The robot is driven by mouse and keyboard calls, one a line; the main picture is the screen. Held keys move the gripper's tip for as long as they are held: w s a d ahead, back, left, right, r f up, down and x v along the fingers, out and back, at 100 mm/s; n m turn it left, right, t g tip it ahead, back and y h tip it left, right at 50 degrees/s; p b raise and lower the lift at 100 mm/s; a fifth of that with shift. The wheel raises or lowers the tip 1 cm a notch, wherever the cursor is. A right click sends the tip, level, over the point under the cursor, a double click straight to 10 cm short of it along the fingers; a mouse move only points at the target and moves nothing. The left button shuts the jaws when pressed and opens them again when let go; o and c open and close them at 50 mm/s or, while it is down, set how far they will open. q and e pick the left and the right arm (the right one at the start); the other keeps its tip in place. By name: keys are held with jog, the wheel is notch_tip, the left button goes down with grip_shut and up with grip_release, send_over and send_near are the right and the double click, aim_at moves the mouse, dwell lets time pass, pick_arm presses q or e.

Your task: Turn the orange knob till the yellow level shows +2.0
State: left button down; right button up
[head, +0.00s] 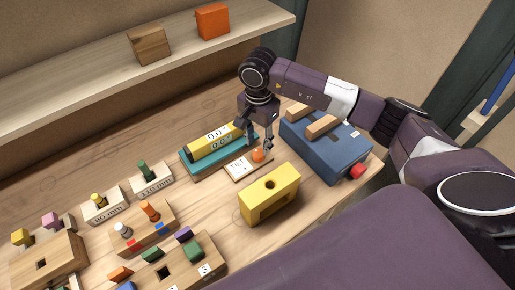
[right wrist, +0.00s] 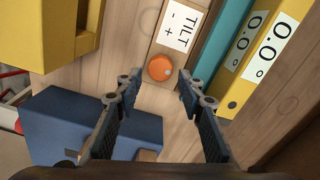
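The orange knob (head: 258,156) sits on a small wooden plate marked TILT (head: 238,166). In the right wrist view the knob (right wrist: 160,68) shows as a round orange cap with a pale dot, near the "-" and "+" marks. The yellow level (head: 212,141) lies on a teal base (head: 205,166); its labels read 0.0 in the right wrist view (right wrist: 268,50). My right gripper (head: 259,143) is open above the knob, pointing down. In the right wrist view its fingertips (right wrist: 160,86) are apart, with the knob just beyond the gap between them. My left gripper is not in view.
A yellow block with a hole (head: 284,203) stands close in front of the plate. A blue box (head: 325,155) with wooden bars and a red knob stands to the right. Peg blocks (head: 152,181) fill the left, and a shelf (head: 100,85) runs behind.

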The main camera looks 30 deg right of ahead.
aim_at(258, 153)
jog(key=shift+f+p, duration=0.6)
jog(key=shift+f, duration=1.75)
jog(key=shift+c, duration=0.4)
jog(key=c, duration=0.8)
